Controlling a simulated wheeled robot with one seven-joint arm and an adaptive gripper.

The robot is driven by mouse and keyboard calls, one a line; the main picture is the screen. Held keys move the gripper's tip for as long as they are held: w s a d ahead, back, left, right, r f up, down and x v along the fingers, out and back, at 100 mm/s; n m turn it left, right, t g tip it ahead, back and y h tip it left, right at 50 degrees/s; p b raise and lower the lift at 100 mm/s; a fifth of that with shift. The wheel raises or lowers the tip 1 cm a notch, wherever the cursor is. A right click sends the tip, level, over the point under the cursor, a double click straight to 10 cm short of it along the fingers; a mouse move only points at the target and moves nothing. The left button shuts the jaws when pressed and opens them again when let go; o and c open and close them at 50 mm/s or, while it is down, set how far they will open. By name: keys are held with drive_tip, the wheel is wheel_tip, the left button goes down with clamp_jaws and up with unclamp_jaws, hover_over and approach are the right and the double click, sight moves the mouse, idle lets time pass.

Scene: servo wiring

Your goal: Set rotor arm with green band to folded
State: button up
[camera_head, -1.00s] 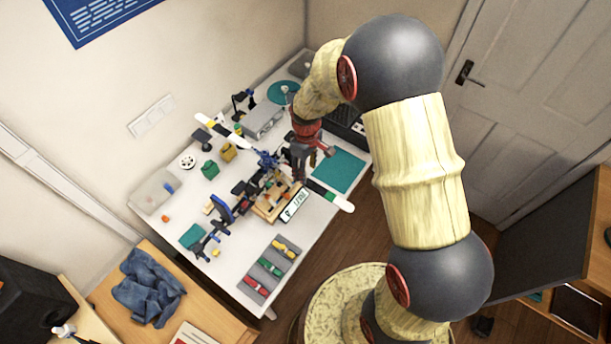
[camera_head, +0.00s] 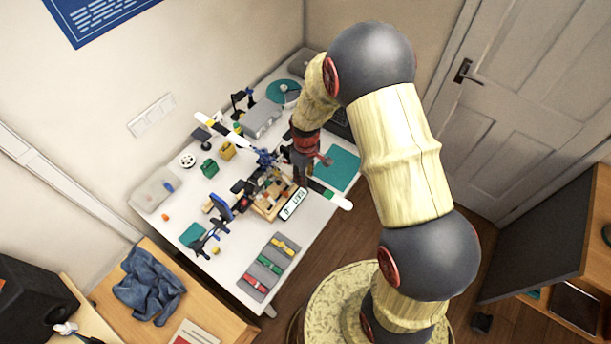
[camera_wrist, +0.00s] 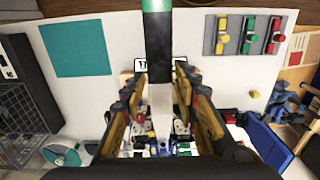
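The rotor arm with the green band (camera_head: 329,194) sticks out to the lower right from the rotor hub on the table, white at its tip. In the wrist view its green band (camera_wrist: 156,5) is at the top edge, and its dark part runs down between my fingers. My gripper (camera_wrist: 161,80) is open, one finger on each side of the arm; a small gap shows on the right, and contact on the left is unclear. The head view shows my gripper (camera_head: 301,172) low beside the hub. The hub is partly hidden by my gripper.
Another rotor arm with a yellow band (camera_head: 218,125) points to the upper left. A small display (camera_head: 293,204) stands in front of the wooden base (camera_head: 267,207). A blue upright part (camera_head: 222,207) is to the left. A teal mat (camera_head: 338,168) lies to the right.

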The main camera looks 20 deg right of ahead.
drive_tip(key=c, duration=0.6)
clamp_jaws()
drive_tip(key=shift+a, duration=0.1)
drive_tip(key=s+a+m+b, duration=0.2)
drive_tip(key=a+m+b, duration=0.2)
drive_tip(key=a+m, duration=0.5)
drive_tip(key=w+a+m+b, duration=0.2)
drive_tip(key=w+a+m, duration=0.4)
drive_tip(key=a+m, duration=0.2)
drive_tip(key=shift+a+m+b, duration=0.35)
drive_tip(key=shift+m+b, duration=0.05)
drive_tip(key=shift+m, duration=0.9)
